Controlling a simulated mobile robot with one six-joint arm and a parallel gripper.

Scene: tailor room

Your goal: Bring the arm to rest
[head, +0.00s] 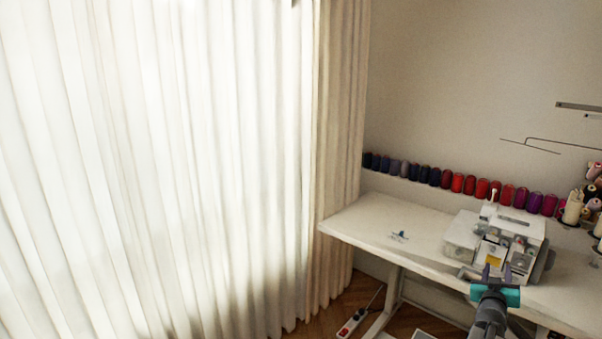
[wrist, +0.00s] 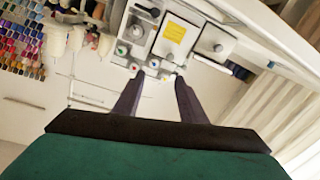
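My gripper (head: 496,272) is at the lower right of the head view, raised in front of the white sewing machine (head: 515,226). Its teal body and two dark fingers show. In the wrist view, the fingers of my gripper (wrist: 156,78) stand apart with a gap between them and nothing held. The sewing machine (wrist: 185,35) shows beyond the fingertips, with a yellow label on its front. I cannot tell how far the fingertips are from the machine.
The white table (head: 375,222) bears the machine and a small blue-and-grey item (head: 399,236). A row of coloured spools (head: 470,185) lines the wall. Cream curtains (head: 150,170) fill the left. A power strip (head: 352,322) lies on the floor. The table's left part is mostly clear.

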